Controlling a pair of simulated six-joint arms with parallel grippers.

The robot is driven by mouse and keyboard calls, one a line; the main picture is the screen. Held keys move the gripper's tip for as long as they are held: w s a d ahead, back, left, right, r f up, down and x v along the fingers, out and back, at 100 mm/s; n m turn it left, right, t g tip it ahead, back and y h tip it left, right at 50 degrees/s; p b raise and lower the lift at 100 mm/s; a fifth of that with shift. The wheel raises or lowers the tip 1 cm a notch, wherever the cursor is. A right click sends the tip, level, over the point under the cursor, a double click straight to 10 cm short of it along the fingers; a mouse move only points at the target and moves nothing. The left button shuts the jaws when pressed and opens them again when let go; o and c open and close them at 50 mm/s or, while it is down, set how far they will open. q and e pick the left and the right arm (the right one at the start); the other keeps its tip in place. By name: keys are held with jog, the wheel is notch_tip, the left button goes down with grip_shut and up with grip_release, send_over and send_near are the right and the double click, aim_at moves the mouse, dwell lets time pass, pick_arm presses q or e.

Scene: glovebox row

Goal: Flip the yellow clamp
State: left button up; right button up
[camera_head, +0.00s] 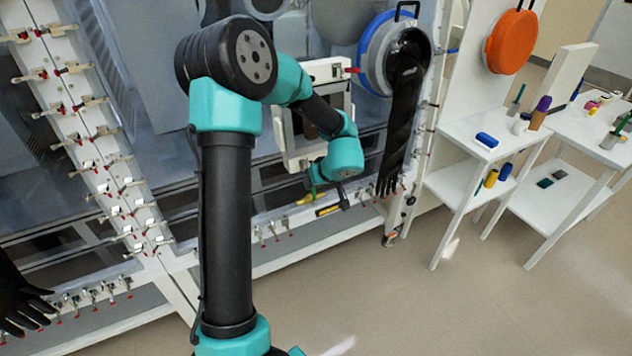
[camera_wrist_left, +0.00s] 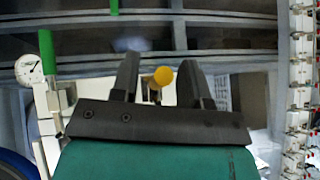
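In the head view, a short yellow handle (camera_head: 328,210), seemingly the yellow clamp, lies low on the glovebox frame, beside the dark fingers of my left gripper (camera_head: 342,200). In the left wrist view, the round yellow end (camera_wrist_left: 162,76) shows between the two dark fingers of the left gripper (camera_wrist_left: 157,82). It is closer to the right finger, with a clear gap to the left one. The fingers stand apart. The rest of the clamp is hidden or too small to make out. My right gripper is in neither view.
A green-yellow part (camera_head: 305,199) is just left of the yellow handle. A black glove (camera_head: 402,120) hangs from the blue-rimmed port to the right. Many red-tipped clamps line the frame posts. White side tables (camera_head: 470,150) stand at right, with open floor before them.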

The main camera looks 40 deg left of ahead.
pick_arm(q)
jog(key=v, duration=1.7)
jog(key=shift+r, duration=0.2)
jog(key=shift+d, duration=0.1)
jog(key=w+d+f+m+t+h, duration=0.1)
jog(key=w+f+m+t, duration=0.15)
jog(key=f, duration=0.85)
jog(key=w+d+f+m+t+h, duration=0.15)
jog(key=f+m+t, duration=0.25)
jog(key=f, duration=0.7)
jog(key=s+d+f+m+g+h, duration=0.2)
jog(key=s+d+f, duration=0.4)
jog(key=f, duration=0.3)
jog(key=s+d+f+m+g+h, duration=0.3)
jog(key=s+d+f+g+h, duration=0.1)
jog(key=s+d+f+h, duration=0.3)
notch_tip(320, 180, down, 2)
jog(key=s, duration=0.2)
jog(key=shift+s+d, duration=0.2)
jog(key=shift+s, duration=0.05)
jog(key=shift+f, duration=0.1)
